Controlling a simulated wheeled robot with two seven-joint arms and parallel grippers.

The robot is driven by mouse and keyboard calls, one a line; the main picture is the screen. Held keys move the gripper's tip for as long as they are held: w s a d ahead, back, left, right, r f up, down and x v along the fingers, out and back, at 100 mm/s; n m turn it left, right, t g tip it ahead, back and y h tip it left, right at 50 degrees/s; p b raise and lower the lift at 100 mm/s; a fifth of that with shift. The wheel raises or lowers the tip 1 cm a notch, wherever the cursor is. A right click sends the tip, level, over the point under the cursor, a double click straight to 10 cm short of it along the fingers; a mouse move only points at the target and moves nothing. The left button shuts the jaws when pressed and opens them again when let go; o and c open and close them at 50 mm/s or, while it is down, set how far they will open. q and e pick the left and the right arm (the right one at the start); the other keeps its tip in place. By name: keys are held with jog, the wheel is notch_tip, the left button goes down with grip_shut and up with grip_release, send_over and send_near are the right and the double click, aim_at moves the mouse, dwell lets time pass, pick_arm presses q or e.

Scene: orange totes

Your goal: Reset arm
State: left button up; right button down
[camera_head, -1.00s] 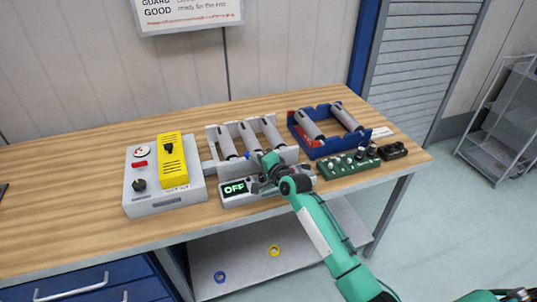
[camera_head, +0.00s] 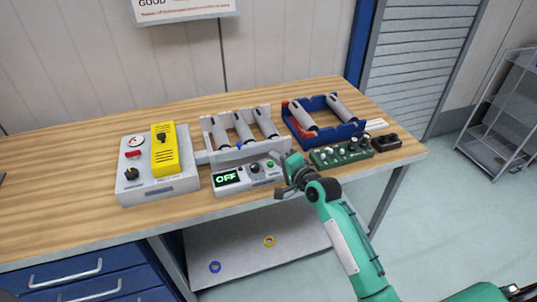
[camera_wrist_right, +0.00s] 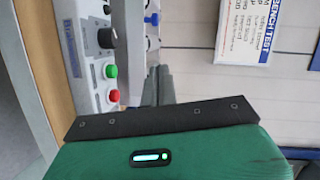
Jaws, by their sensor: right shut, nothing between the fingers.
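My right arm comes in from the lower right in the head view. Its green right gripper (camera_head: 277,157) hovers by the right end of the grey control box (camera_head: 229,191), whose display reads OFF. In the right wrist view the dark fingers (camera_wrist_right: 159,82) are together with nothing between them. Beside them that view shows the box's black knob, green button (camera_wrist_right: 112,71) and red button (camera_wrist_right: 114,95). My left gripper is not in view.
A grey box with a yellow device (camera_head: 164,150) stands left. A grey rack (camera_head: 207,130) and a blue rack (camera_head: 352,137) hold cylinders. A green knob panel (camera_head: 340,155) and a small black box (camera_head: 387,142) sit right. The table's left part is clear.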

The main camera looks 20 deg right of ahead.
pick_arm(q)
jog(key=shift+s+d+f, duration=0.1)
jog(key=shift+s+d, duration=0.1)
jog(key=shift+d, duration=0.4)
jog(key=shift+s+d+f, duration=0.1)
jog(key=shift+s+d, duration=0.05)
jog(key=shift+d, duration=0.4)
pick_arm(e)
jog(key=shift+s+d, duration=0.2)
jog(key=shift+s, duration=0.35)
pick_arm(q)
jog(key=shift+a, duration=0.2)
pick_arm(e)
jog(key=shift+a, duration=0.1)
